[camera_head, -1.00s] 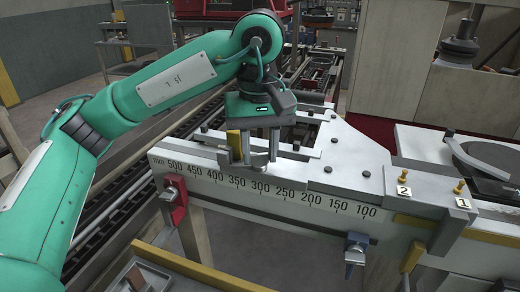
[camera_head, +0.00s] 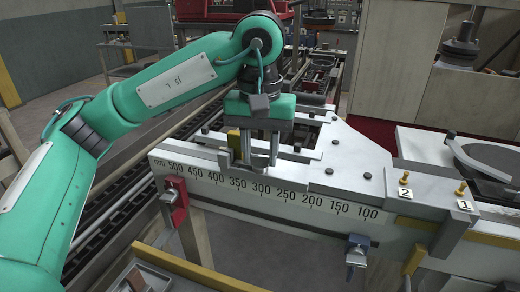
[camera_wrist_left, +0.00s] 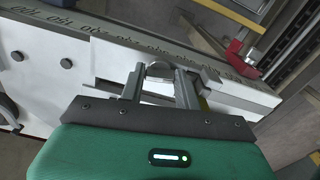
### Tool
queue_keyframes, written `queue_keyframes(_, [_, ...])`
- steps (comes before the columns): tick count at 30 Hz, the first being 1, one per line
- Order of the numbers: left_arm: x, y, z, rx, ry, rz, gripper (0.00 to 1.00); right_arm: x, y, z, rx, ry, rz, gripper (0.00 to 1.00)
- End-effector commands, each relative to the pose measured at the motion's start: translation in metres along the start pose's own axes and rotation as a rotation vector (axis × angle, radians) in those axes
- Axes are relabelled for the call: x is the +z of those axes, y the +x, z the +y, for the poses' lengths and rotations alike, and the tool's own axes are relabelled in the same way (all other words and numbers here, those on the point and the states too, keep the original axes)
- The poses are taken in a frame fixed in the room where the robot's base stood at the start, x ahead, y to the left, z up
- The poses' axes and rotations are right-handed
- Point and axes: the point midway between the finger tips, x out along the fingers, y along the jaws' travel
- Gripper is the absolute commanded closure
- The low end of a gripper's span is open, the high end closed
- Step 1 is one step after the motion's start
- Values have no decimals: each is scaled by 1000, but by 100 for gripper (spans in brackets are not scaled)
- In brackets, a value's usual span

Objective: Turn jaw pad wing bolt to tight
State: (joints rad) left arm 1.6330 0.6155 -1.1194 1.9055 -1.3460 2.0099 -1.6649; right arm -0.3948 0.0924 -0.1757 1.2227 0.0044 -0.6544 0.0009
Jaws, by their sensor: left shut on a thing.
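My left gripper (camera_head: 263,162) points straight down over the long ruled beam, near its 300 to 350 marks. Its two fingers are shut on a small grey metal piece, which I take to be the jaw pad wing bolt. In the left wrist view the rounded grey top of this wing bolt (camera_wrist_left: 160,70) shows between the fingers (camera_wrist_left: 161,78). The fingers hide most of it, so its exact angle cannot be told. A grey jaw pad block with a yellow part (camera_head: 234,140) stands just left of the fingers. My right gripper is not in view.
The ruled beam (camera_head: 315,213) runs left to right beneath the gripper. A red clamp (camera_head: 174,203) is at its left end and a blue clamp (camera_head: 356,248) hangs at its front. Brass pins (camera_head: 405,180) stand by the plates marked 2 and 1 at right.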

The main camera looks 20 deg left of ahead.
Motion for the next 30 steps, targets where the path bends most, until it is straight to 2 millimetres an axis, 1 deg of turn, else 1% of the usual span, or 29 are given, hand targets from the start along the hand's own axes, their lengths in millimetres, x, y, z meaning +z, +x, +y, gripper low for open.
queue_keyframes(4, [0,-2,0,2,-1,3,90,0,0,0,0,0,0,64])
queue_keyframes(5, [0,-2,0,2,-1,3,61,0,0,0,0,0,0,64])
queue_keyframes(6, [0,-2,0,2,-1,3,58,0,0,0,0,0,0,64])
queue_keyframes(14, [0,-1,0,1,-1,1,58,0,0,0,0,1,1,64])
queue_keyframes(19, [0,-11,0,1,-1,2,58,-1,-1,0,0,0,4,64])
queue_keyframes(23, [0,-29,0,1,-1,4,58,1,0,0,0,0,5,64])
queue_keyframes(30, [0,-72,0,1,-3,5,58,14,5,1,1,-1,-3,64])
